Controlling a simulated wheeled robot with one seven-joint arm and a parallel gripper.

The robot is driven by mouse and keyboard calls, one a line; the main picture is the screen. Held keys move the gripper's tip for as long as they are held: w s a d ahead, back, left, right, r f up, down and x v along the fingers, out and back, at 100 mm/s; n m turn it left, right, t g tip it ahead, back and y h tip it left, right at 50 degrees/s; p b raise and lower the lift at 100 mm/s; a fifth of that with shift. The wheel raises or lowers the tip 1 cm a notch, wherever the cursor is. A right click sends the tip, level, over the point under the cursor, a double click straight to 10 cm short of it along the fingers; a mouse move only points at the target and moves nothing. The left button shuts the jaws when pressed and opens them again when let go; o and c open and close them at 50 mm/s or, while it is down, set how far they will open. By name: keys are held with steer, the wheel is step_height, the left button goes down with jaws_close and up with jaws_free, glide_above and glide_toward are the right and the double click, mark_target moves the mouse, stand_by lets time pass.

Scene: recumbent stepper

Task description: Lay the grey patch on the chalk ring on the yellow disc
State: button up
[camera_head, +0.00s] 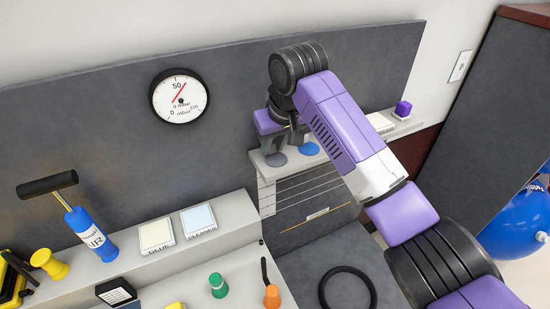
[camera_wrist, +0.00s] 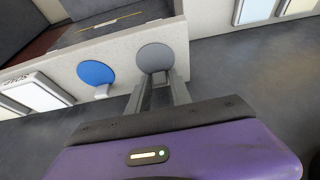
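The grey patch (camera_head: 276,159) is a round grey disc at the front edge of the pale shelf, left of a blue round patch (camera_head: 309,148). My gripper (camera_head: 275,143) is right at the grey patch. In the wrist view the grey patch (camera_wrist: 155,57) lies just beyond my two fingertips (camera_wrist: 159,82), which stand close together at its near edge. I cannot tell whether they are closed on it. The blue patch (camera_wrist: 95,72) has a small pale tab at its edge. I see no yellow disc with a chalk ring.
A glue pad (camera_head: 156,235) and cleaner pad (camera_head: 199,219) lie on the left ledge, near a blue pump (camera_head: 92,232) and a yellow knob-like piece (camera_head: 48,262). A purple block (camera_head: 403,108) sits on the shelf's right end. A black ring (camera_head: 347,288) lies below.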

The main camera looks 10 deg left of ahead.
mark_target(273, 155)
jaws_close()
steer(key=shift+r+p, duration=0.9)
steer(key=shift+p, duration=0.15)
step_height(273, 155, up, 6)
steer(key=p, duration=0.6)
steer(key=shift+f, duration=0.15)
